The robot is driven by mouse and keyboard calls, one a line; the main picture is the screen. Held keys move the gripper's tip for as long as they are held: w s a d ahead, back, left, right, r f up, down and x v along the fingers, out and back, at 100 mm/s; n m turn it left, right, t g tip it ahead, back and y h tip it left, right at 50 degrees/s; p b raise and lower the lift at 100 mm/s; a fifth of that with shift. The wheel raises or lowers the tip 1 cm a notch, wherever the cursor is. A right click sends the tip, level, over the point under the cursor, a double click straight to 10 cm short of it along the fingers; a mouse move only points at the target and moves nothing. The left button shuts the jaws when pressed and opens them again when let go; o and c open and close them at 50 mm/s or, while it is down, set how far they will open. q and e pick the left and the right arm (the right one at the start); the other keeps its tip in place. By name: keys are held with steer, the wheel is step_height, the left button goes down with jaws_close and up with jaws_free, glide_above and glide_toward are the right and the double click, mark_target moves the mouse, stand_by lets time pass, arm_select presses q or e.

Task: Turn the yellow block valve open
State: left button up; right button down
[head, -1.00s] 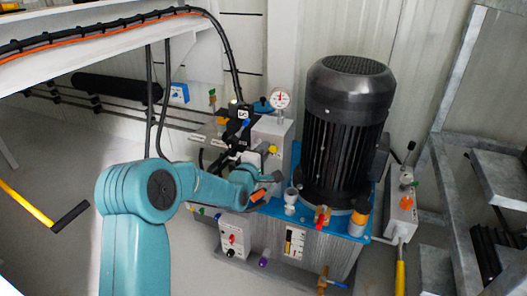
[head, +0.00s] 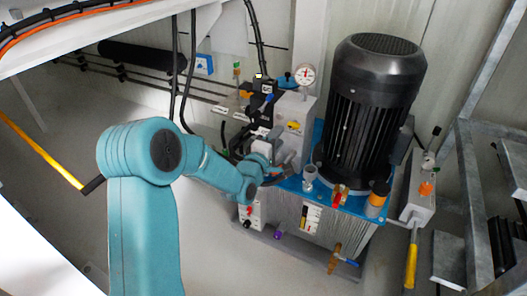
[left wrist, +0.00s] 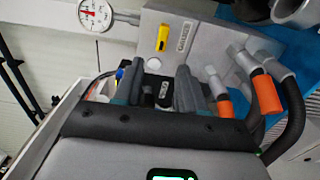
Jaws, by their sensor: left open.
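The yellow block valve is a small yellow handle (head: 294,126) on the face of a grey block (head: 290,107), below a round gauge. In the left wrist view the yellow handle (left wrist: 163,38) stands nearly upright in the picture beside a small label. My left gripper (head: 277,170) is in front of and below the block in the head view, partly hidden by its own wrist. In the left wrist view my left gripper (left wrist: 158,72) is open and empty, with its fingers pointing towards the block. The handle shows beyond the fingertips, apart from them. My right gripper is not in view.
A round gauge (head: 305,75) sits at the block's top. A large black motor (head: 370,110) stands right of the block on a blue plate. Black cables (head: 180,70) hang on the left. Open floor lies at left.

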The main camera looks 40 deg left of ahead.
arm_select(q)
steer(key=p+v, duration=0.1)
steer(key=v, duration=0.8)
steer(key=shift+s, duration=0.3)
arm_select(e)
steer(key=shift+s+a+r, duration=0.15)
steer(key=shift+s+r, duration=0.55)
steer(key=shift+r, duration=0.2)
arm_select(q)
steer(key=shift+d, duration=0.1)
